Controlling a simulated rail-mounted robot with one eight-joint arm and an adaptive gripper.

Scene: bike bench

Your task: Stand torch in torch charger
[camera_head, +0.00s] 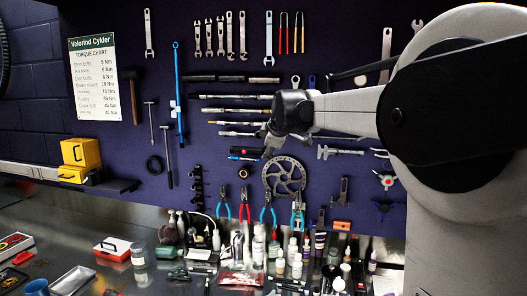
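My gripper (268,150) is in front of the tool wall near the middle of the view, with its dark fingers pointing down and left. A small dark item with red and blue parts (244,153) shows just left of the fingertips. I cannot tell whether it is the torch, or whether the gripper touches it or it hangs on the wall behind. The fingers are too small and dark to show if they are open or shut. I cannot pick out the torch charger for sure among the crowded things on the bench (115,222).
Several bottles (296,262) and small items crowd the bench's middle and right. A red-and-white box (112,249) and a clear jar (138,254) stand left. A yellow box (80,152) sits on a shelf. Pliers (245,204) and a brake disc (284,177) hang on the wall.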

